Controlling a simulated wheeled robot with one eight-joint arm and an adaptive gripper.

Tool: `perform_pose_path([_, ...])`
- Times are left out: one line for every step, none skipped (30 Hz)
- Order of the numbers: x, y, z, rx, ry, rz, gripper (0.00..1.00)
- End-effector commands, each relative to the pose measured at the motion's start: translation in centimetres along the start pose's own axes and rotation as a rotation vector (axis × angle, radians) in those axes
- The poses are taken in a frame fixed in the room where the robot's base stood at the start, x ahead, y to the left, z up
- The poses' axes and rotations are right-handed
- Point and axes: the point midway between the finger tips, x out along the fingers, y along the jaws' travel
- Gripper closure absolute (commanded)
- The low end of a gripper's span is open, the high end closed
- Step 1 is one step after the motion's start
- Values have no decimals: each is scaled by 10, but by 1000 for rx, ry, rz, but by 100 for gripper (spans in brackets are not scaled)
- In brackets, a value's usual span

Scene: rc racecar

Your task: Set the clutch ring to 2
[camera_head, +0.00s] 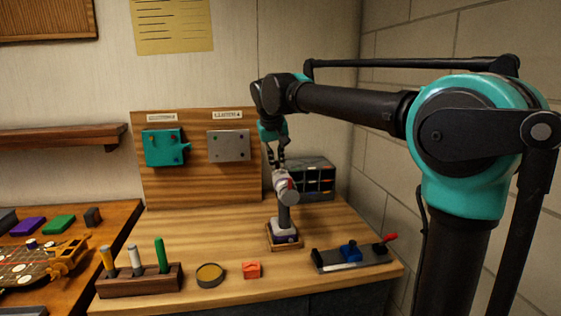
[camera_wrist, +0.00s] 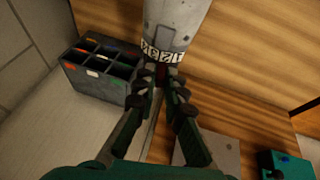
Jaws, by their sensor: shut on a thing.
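A grey power driver (camera_head: 285,202) stands upright on its dark handle in a small wooden cradle (camera_head: 285,243) on the bench. Its grey barrel also shows at the top of the wrist view (camera_wrist: 178,22). The clutch ring (camera_wrist: 164,53) is a pale band with dark marks at the barrel's end; I cannot read its setting surely. My gripper (camera_wrist: 161,82) is shut at the ring's edge, with a small dark red piece between the fingertips, partly hidden by them. In the head view my gripper (camera_head: 279,165) comes down onto the driver from above.
A dark bin organizer (camera_head: 316,178) stands behind the driver. A board with a teal plate (camera_head: 164,147) and a grey plate (camera_head: 228,146) stands at the back. A tool rack (camera_head: 140,281), round tin (camera_head: 210,275), orange block (camera_head: 251,270) and dark fixture (camera_head: 352,257) lie in front.

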Motion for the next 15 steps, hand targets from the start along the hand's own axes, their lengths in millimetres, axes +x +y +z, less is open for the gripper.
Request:
perform_pose_path([0, -3, 1, -9, -1, 19, 100])
perform_pose_path([0, -3, 1, -13, -1, 30, 100])
perform_pose_path([0, -3, 1, -16, -1, 39, 100])
perform_pose_path([0, -4, 1, -18, -1, 45, 100])
perform_pose_path([0, -4, 1, -19, -1, 49, 100])
perform_pose_path([0, -3, 0, -20, 0, 52, 100])
perform_pose_path([0, -3, 0, -20, 0, 52, 100])
perform_pose_path([0, -3, 0, -20, 0, 52, 100])
perform_pose_path([0, -3, 0, -19, 0, 52, 100])
perform_pose_path([0, -3, 0, -19, 0, 52, 100])
perform_pose_path([0, -3, 0, -19, 0, 52, 100])
perform_pose_path([0, -3, 0, -19, 0, 51, 100])
perform_pose_path([0, -3, 0, -19, 0, 51, 100])
perform_pose_path([0, -3, 0, -19, 0, 51, 89])
perform_pose_path([0, -3, 0, -19, 0, 51, 84])
